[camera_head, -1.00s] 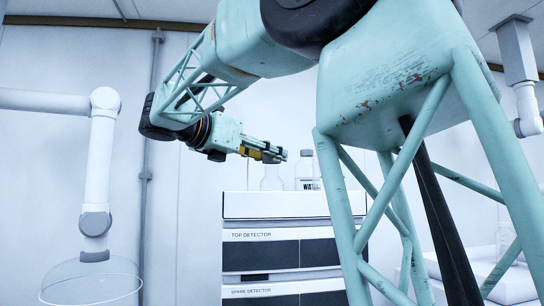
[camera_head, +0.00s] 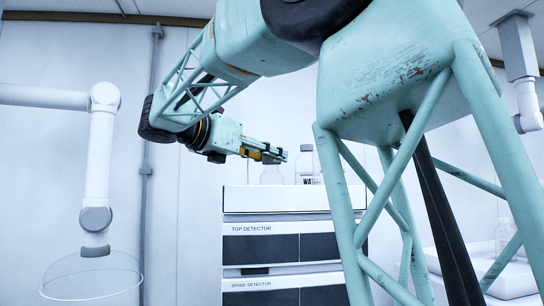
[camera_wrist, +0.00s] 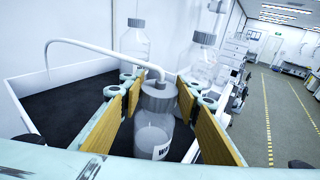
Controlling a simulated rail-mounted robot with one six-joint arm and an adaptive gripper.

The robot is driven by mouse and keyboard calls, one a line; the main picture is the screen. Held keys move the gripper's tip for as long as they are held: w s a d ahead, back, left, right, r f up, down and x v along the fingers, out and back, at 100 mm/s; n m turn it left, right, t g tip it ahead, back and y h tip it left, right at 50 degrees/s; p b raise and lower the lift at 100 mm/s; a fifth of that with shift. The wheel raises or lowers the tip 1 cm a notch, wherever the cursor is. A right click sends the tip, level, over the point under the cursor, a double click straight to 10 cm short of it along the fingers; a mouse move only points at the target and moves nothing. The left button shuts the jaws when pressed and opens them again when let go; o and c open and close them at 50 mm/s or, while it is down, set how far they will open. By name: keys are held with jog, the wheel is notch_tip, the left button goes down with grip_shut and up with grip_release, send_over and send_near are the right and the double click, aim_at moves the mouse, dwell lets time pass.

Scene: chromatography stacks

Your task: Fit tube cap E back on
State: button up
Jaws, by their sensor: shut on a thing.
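My gripper (camera_head: 284,154) is over the top of the detector stack, by a clear bottle (camera_head: 271,174). In the wrist view its yellow-padded fingers (camera_wrist: 158,92) are shut on a grey tube cap (camera_wrist: 158,95) with a white tube (camera_wrist: 100,47) curving off to the left. I cannot read a letter on the cap. A clear bottle (camera_wrist: 153,135) with a partly visible label is directly below the cap. Whether the cap is seated on its neck or just above it, I cannot tell.
A bottle with a "WA" label (camera_head: 304,170) stands to the right on the stack (camera_head: 275,200). In the wrist view, capped bottles stand behind left (camera_wrist: 135,42) and behind right (camera_wrist: 203,62). The tray (camera_wrist: 60,105) is dark and bare at left. A clear hood (camera_head: 92,275) hangs at far left.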

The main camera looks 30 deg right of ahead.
jog(key=shift+f, duration=0.45)
dwell(0.6)
jog(key=o, duration=1.3)
jog(key=shift+o, duration=0.2)
jog(key=shift+r, duration=0.15)
jog(key=shift+r+p, duration=2.15)
jog(key=shift+r, duration=1.2)
